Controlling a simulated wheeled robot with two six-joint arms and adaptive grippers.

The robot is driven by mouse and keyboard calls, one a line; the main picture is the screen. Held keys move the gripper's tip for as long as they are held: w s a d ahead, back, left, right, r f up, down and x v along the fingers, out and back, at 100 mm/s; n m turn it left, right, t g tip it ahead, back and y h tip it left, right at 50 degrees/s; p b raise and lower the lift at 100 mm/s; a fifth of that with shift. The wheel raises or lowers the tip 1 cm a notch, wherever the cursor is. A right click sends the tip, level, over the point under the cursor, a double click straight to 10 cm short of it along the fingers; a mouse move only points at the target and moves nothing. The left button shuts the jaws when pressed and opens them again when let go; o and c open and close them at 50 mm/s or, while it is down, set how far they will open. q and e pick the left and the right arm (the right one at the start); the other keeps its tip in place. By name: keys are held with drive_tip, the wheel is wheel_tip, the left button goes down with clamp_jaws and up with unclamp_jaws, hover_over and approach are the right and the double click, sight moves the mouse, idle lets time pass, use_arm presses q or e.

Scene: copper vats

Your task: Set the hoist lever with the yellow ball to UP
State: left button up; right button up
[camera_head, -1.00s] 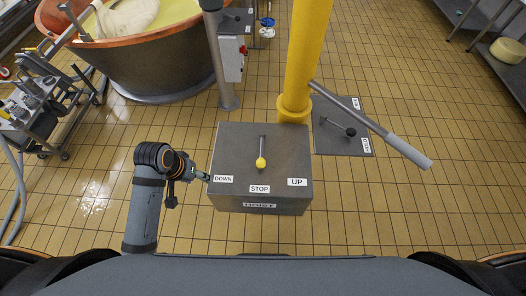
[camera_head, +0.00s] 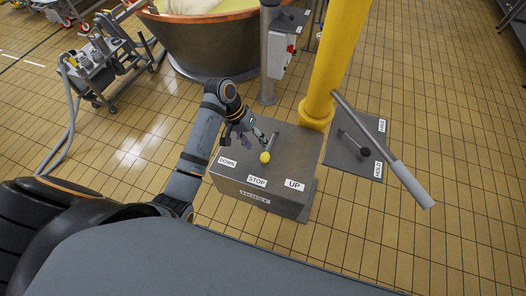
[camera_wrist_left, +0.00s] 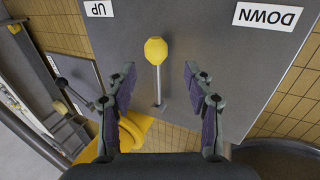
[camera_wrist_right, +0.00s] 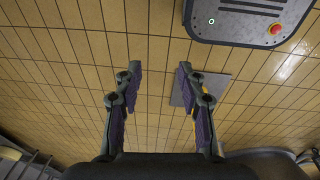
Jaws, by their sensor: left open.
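The hoist lever has a yellow ball (camera_head: 265,157) on a thin metal rod, on top of a grey box (camera_head: 290,150). The box bears the labels DOWN (camera_head: 227,162), STOP (camera_head: 257,181) and UP (camera_head: 294,184). The lever points towards STOP. My left gripper (camera_head: 258,138) is open, just above the box beside the lever. In the left wrist view the yellow ball (camera_wrist_left: 155,50) and its rod show between the two spread fingers, without clear contact. My right gripper (camera_wrist_right: 159,72) is open and empty over the tiled floor, outside the head view.
A yellow post (camera_head: 333,65) stands behind the box, with a long grey-handled bar (camera_head: 410,185) slanting out to the right. A floor plate (camera_head: 345,155) there has a black-knobbed lever (camera_head: 364,152). A copper vat (camera_head: 205,45) stands behind, and a metal cart (camera_head: 105,60) is at left.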

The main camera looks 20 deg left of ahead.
sight(264, 154)
use_arm(q)
drive_tip(key=x, duration=0.2)
drive_tip(key=d+p+x, duration=0.1)
drive_tip(key=x, duration=0.1)
drive_tip(key=shift+d+f, duration=0.1)
drive_tip(key=shift+f, duration=0.05)
drive_tip(key=shift+d+f, duration=0.1)
drive_tip(key=shift+f, duration=0.5)
use_arm(e)
drive_tip(key=shift+d+r, duration=0.8)
drive_tip(key=shift+d, duration=0.25)
use_arm(q)
drive_tip(key=shift+c, duration=0.2)
use_arm(e)
drive_tip(key=shift+a, duration=0.1)
use_arm(q)
drive_tip(key=c, duration=0.7)
drive_tip(key=shift+w, duration=0.1)
clamp_jaws()
use_arm(e)
drive_tip(key=shift+a+f, duration=0.1)
drive_tip(key=shift+a, duration=0.35)
